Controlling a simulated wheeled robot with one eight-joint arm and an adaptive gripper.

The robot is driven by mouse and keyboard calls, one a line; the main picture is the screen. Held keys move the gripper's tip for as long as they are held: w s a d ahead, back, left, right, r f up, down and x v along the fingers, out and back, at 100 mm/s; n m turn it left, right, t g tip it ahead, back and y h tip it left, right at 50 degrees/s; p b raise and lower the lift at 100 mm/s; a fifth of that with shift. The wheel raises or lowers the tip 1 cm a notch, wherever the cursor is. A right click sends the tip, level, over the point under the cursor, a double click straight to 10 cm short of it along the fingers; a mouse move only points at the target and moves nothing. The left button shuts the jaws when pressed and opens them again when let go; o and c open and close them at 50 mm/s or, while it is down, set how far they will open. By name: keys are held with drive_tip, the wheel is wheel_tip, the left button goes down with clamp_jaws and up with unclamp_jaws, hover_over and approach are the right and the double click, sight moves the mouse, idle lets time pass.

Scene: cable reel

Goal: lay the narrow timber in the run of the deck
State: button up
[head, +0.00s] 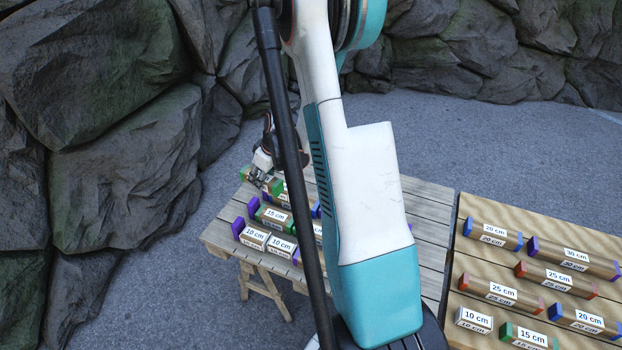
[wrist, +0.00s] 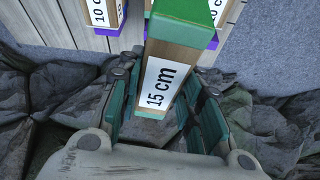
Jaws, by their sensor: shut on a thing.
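My gripper (head: 259,174) is at the far left end of the left table. It is shut on a short timber with green ends, which the wrist view shows as a 15 cm timber (wrist: 165,82) between the two teal finger pads (wrist: 160,112). The held timber's green end (head: 274,185) shows just below the fingers in the head view. Whether it touches the boards or hangs above them cannot be told. Near it lie a 15 cm timber (head: 272,215) and two 10 cm timbers (head: 253,238), (head: 281,246). My arm hides part of this row.
The left plank table (head: 425,215) has bare boards to the right of my arm. A second table (head: 468,245) at right bears several labelled timbers of 10 to 30 cm, such as the 30 cm one (head: 575,256). Rocks (head: 130,150) stand left and behind.

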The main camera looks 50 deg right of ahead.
drive_tip(key=s+d+f+n, duration=0.1)
drive_tip(key=s+d+f, duration=0.25)
drive_tip(key=d, duration=0.35)
drive_tip(key=s+d+f, duration=0.3)
drive_tip(key=s+d, duration=0.2)
drive_tip(key=d, duration=0.3)
drive_tip(key=shift+w+a+f+b, duration=0.1)
drive_tip(key=shift+a+f+b, duration=0.05)
drive_tip(key=shift+f+b, duration=1.6)
drive_tip(key=shift+a+f+b, duration=0.15)
drive_tip(key=shift+f+b, duration=1.05)
drive_tip(key=shift+f, duration=1)
drive_tip(key=shift+f+b, duration=0.25)
drive_tip(key=shift+b, duration=0.05)
drive_tip(key=o, duration=1.2)
